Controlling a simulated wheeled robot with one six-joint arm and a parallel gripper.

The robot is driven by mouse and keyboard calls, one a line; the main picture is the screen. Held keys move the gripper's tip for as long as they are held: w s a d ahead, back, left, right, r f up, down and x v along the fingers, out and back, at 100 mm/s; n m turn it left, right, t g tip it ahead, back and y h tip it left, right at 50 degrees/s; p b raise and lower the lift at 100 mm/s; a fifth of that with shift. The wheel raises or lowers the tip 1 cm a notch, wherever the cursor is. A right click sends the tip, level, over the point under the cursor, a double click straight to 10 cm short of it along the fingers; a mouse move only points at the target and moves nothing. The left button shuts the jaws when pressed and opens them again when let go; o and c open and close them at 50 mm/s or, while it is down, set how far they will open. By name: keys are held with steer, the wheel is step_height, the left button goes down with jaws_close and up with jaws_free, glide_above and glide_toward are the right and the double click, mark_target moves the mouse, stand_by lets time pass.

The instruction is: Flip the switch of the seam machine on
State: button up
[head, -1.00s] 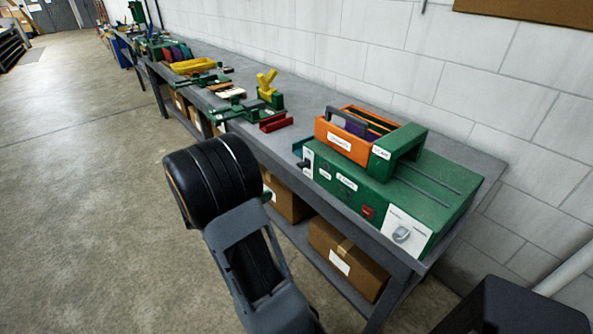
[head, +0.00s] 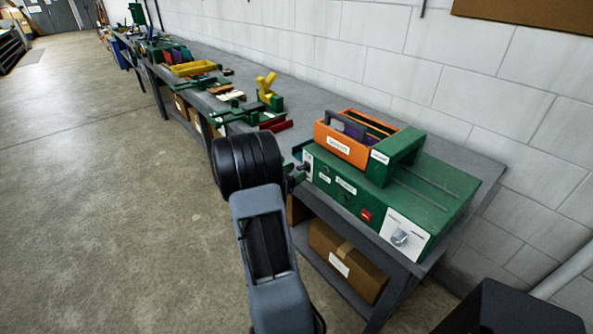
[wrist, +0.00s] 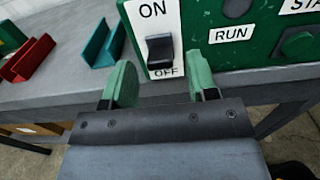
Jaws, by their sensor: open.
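The seam machine (head: 430,195) is a green box at the near end of the bench, with labels and knobs on its front. Its switch (wrist: 160,52) is a dark rocker on a white plate, with ON printed above and OFF below. The rocker's lower part juts out towards OFF. My gripper (wrist: 161,85) is open and empty, its two green fingers either side of the switch plate's lower part and apart from the switch. In the head view my gripper (head: 297,177) is partly hidden by my arm, close to the machine's left front end.
An orange tool carrier (head: 345,150) stands on the machine. A RUN label (wrist: 231,34) and a green button (wrist: 298,45) are right of the switch. Red channel pieces (wrist: 30,58) and a teal one (wrist: 102,45) lie left. Cardboard boxes (head: 345,262) sit on the lower shelf.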

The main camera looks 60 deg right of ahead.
steer(key=shift+s+d, duration=0.15)
steer(key=shift+d, duration=0.3)
steer(key=shift+c, duration=0.3)
steer(key=c, duration=0.9)
steer(key=shift+o, duration=0.2)
steer(key=shift+r+y+p, duration=0.4)
steer(key=shift+r+p, duration=0.15)
steer(key=shift+p, duration=0.35)
steer(key=shift+r+y+p, duration=0.1)
steer(key=shift+y+p, duration=0.3)
steer(key=shift+p, duration=0.05)
steer(key=shift+d+t+y, duration=0.1)
steer(key=shift+t+y, duration=0.2)
steer(key=shift+t, duration=0.1)
steer(key=shift+f, duration=0.2)
